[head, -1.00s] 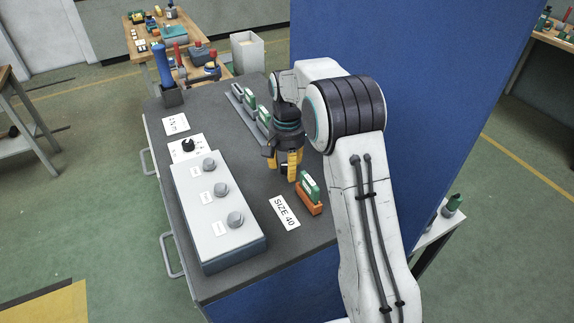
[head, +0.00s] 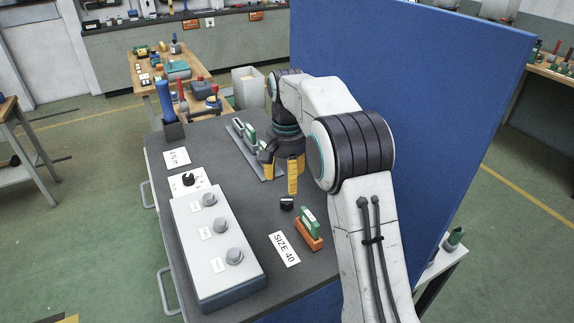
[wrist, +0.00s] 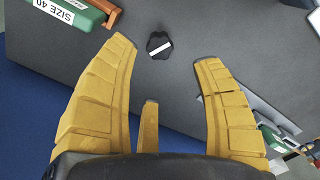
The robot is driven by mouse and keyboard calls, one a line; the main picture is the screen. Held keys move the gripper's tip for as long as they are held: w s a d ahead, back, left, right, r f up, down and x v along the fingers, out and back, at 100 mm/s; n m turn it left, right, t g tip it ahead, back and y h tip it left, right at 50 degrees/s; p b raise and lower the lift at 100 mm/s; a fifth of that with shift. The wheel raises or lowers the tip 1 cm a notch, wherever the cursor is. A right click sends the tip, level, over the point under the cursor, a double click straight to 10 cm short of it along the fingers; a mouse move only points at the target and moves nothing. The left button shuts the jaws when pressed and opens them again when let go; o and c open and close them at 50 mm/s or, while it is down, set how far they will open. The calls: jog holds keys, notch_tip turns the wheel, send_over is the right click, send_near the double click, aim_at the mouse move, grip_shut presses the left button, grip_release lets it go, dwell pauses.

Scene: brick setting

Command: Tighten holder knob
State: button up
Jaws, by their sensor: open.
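A small black knob (head: 286,203) stands on the dark bench top, with a white line across its top. In the wrist view, the knob (wrist: 159,45) shows ahead of the fingertips, clear of them. My gripper (head: 280,181) has its yellow fingers spread and empty, behind the knob in the head view. In the wrist view, my gripper (wrist: 160,55) shows two wide-apart fingers and a shorter third between them. An orange holder (head: 309,242) with a green block (head: 310,221) sits right of and nearer than the knob, by a "SIZE 40" card (head: 284,249).
A grey box with several round knobs (head: 218,245) stands at left. Behind it, a white card carries a black dial (head: 189,179). A grey rail with green blocks (head: 249,140) lies behind my gripper. A blue panel (head: 420,120) rises along the right side.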

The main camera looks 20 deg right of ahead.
aim_at(288, 201)
jog(key=shift+r, duration=2)
jog(key=shift+s, duration=0.1)
jog(key=s+r+n+t, duration=0.1)
jog(key=s+r+n, duration=0.15)
jog(key=s, duration=0.55)
jog(key=s+r+n+t, duration=0.1)
jog(key=s+r, duration=0.2)
jog(key=s, duration=0.5)
jog(key=s+f+n+t, duration=0.1)
jog(key=s+f, duration=0.2)
jog(key=s, duration=0.4)
jog(key=s+f+n+t, duration=0.1)
jog(key=s+f, duration=0.2)
jog(key=s, duration=0.4)
jog(key=shift+n, duration=0.35)
